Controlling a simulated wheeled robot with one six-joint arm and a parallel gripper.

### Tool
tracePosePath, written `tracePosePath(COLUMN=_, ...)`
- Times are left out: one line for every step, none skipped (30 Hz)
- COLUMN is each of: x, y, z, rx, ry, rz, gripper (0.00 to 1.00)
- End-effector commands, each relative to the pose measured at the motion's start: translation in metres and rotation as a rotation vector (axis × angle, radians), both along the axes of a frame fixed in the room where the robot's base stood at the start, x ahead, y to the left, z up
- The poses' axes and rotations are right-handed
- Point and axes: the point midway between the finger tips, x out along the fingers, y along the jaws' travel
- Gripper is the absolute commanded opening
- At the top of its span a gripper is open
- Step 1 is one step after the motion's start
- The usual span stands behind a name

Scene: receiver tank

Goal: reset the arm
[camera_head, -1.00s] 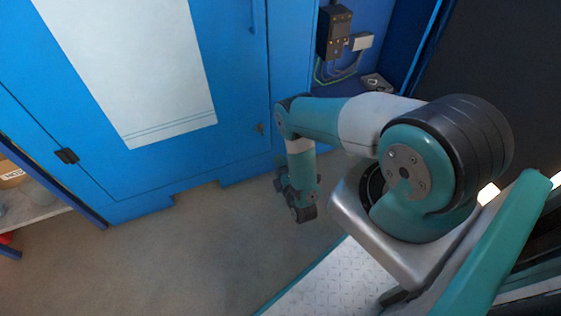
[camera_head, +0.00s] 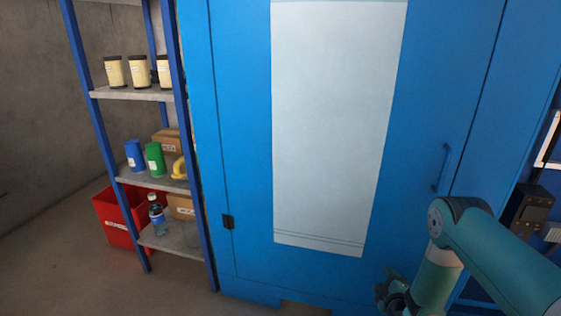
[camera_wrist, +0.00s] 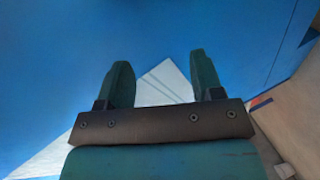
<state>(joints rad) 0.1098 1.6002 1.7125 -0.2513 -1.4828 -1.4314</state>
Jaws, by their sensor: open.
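My gripper (camera_wrist: 162,80) shows in the wrist view with its two teal fingers apart and nothing between them. Behind the fingers are the blue cabinet surface and a pale panel. In the head view my teal arm comes in at the lower right, bent at the elbow. Its wrist end hangs in front of the blue cabinet door (camera_head: 420,130), and the fingers are hard to make out there. The door is shut and has a long pale panel (camera_head: 335,120) and a handle (camera_head: 441,168) on its right side.
A shelf rack (camera_head: 125,95) at left holds pale cups (camera_head: 139,72), a blue can (camera_head: 134,155), a green can (camera_head: 155,159), boxes, a yellow item and a bottle (camera_head: 158,216). A red bin (camera_head: 112,214) stands beside it. The floor (camera_head: 70,280) at lower left is clear.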

Motion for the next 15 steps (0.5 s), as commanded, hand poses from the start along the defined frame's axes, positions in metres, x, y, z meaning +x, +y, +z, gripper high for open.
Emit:
tracePosePath(x=0.020, y=0.014, z=0.029, rx=0.075, ry=0.030, rz=0.026, gripper=0.61)
tracePosePath(x=0.028, y=0.022, z=0.043, rx=0.122, ry=0.057, rz=0.040, gripper=0.61)
tracePosePath(x=0.036, y=0.033, z=0.062, rx=0.184, ry=0.096, rz=0.057, gripper=0.61)
tracePosePath(x=0.041, y=0.042, z=0.076, rx=0.230, ry=0.127, rz=0.069, gripper=0.61)
tracePosePath(x=0.044, y=0.052, z=0.091, rx=0.275, ry=0.159, rz=0.080, gripper=0.61)
tracePosePath(x=0.047, y=0.064, z=0.111, rx=0.330, ry=0.201, rz=0.094, gripper=0.61)
tracePosePath(x=0.047, y=0.073, z=0.126, rx=0.371, ry=0.235, rz=0.103, gripper=0.61)
tracePosePath(x=0.047, y=0.082, z=0.141, rx=0.411, ry=0.270, rz=0.112, gripper=0.61)
tracePosePath(x=0.044, y=0.095, z=0.161, rx=0.461, ry=0.317, rz=0.121, gripper=0.61)
tracePosePath(x=0.040, y=0.104, z=0.176, rx=0.497, ry=0.355, rz=0.128, gripper=0.61)
tracePosePath(x=0.035, y=0.113, z=0.191, rx=0.531, ry=0.393, rz=0.134, gripper=0.61)
tracePosePath(x=0.026, y=0.124, z=0.210, rx=0.575, ry=0.445, rz=0.139, gripper=0.61)
tracePosePath(x=0.018, y=0.133, z=0.225, rx=0.605, ry=0.485, rz=0.142, gripper=0.61)
tracePosePath(x=0.009, y=0.141, z=0.239, rx=0.632, ry=0.525, rz=0.144, gripper=0.61)
tracePosePath(x=-0.004, y=0.151, z=0.258, rx=0.667, ry=0.579, rz=0.143, gripper=0.61)
